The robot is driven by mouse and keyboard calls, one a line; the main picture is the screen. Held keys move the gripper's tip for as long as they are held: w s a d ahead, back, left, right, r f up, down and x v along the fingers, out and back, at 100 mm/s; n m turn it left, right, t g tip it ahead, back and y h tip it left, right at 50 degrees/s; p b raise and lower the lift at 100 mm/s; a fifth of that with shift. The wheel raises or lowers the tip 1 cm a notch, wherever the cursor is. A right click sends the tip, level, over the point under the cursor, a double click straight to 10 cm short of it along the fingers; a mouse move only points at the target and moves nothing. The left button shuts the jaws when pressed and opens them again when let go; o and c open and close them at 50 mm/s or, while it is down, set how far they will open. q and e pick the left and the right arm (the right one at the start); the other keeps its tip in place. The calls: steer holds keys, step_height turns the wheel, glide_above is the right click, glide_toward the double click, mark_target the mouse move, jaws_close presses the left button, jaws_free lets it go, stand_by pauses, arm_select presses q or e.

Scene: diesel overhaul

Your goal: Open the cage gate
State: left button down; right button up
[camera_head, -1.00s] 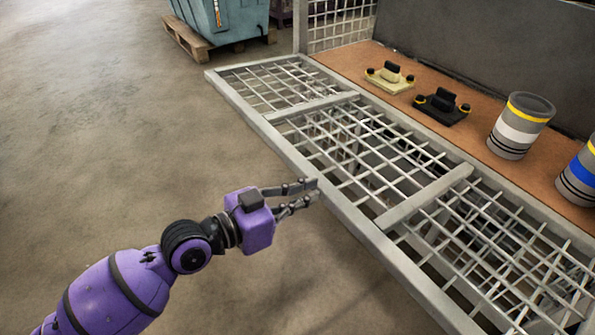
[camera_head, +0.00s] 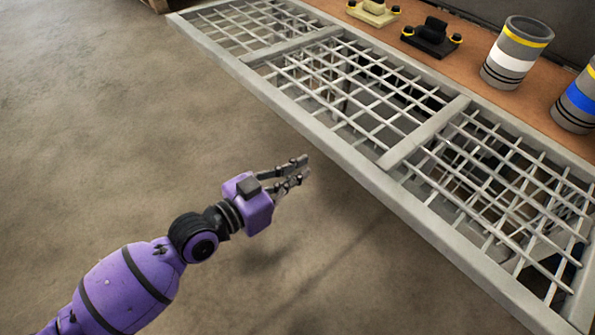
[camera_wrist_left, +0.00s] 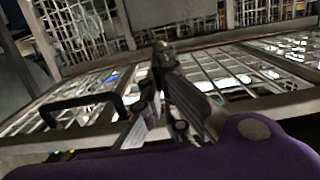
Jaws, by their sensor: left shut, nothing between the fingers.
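The cage gate (camera_head: 395,160) is a grey metal frame with crossed bars and two cross rails. It runs diagonally across the right half of the head view and looks closed, though its far edges are partly cut off. My left gripper (camera_head: 304,169) is shut and empty. In the head view it is over bare floor, left of the gate's near rail, with a visible gap. In the left wrist view, the gripper (camera_wrist_left: 160,62) is in front of the mesh, and a dark bar handle (camera_wrist_left: 75,107) shows to its left. My right gripper is not in view.
Behind the mesh, a brown worktop (camera_head: 477,68) holds a cream part (camera_head: 373,12), a black part (camera_head: 432,38), a white-banded cylinder (camera_head: 515,55) and a blue-banded cylinder (camera_head: 578,100). The concrete floor (camera_head: 130,120) on the left is clear.

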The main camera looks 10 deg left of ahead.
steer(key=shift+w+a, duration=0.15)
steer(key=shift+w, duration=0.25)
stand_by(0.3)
